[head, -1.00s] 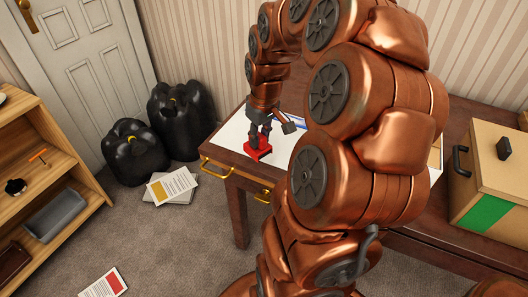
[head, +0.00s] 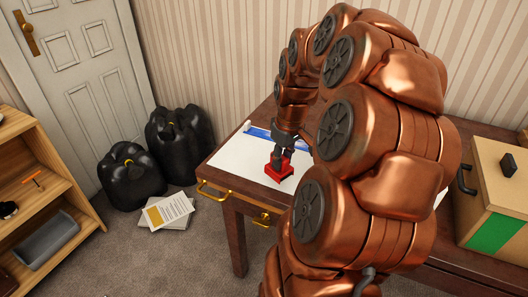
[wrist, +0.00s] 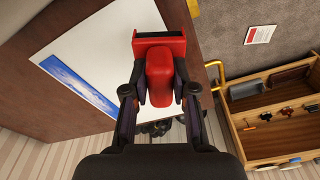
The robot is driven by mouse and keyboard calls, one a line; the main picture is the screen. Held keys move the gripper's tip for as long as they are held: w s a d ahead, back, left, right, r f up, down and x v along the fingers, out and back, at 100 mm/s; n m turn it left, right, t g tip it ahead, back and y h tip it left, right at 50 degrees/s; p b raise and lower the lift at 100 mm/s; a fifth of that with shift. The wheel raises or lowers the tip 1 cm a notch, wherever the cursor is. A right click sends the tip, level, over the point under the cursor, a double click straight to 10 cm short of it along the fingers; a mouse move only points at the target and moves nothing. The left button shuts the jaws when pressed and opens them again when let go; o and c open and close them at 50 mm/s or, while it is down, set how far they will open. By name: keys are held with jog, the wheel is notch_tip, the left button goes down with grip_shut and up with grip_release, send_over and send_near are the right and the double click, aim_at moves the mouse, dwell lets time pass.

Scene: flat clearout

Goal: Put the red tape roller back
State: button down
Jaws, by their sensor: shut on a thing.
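The red tape roller (head: 280,172) is in my gripper (head: 281,156), over the white sheet (head: 240,158) near the front edge of the brown table. The wrist view shows the roller (wrist: 160,72) with its red body between the two dark fingers of my gripper (wrist: 161,95), which are shut on it. Its wider end with a dark strip points away from the palm. I cannot tell whether the roller touches the sheet.
A blue picture (wrist: 78,88) is on the white sheet. A wooden shelf (head: 60,165) with several items stands at left. Black bags (head: 180,140) and papers (head: 168,211) are on the floor. A wooden box (head: 495,190) with a green patch sits on the table at right.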

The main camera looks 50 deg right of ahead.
jog(key=shift+w+d+f+p, duration=0.2)
jog(key=shift+w+d+f, duration=0.4)
jog(key=shift+w, duration=0.95)
jog(key=shift+w+d+f+p, duration=0.3)
jog(key=shift+w+f, duration=0.6)
jog(key=shift+w, duration=0.6)
jog(key=shift+w+d+f+p, duration=0.15)
jog(key=shift+w+d+f, duration=0.5)
jog(key=shift+w, duration=0.9)
jog(key=shift+a+f, duration=0.1)
jog(key=shift+f, duration=0.1)
jog(key=c, duration=0.9)
grip_release()
jog(key=shift+c, duration=0.2)
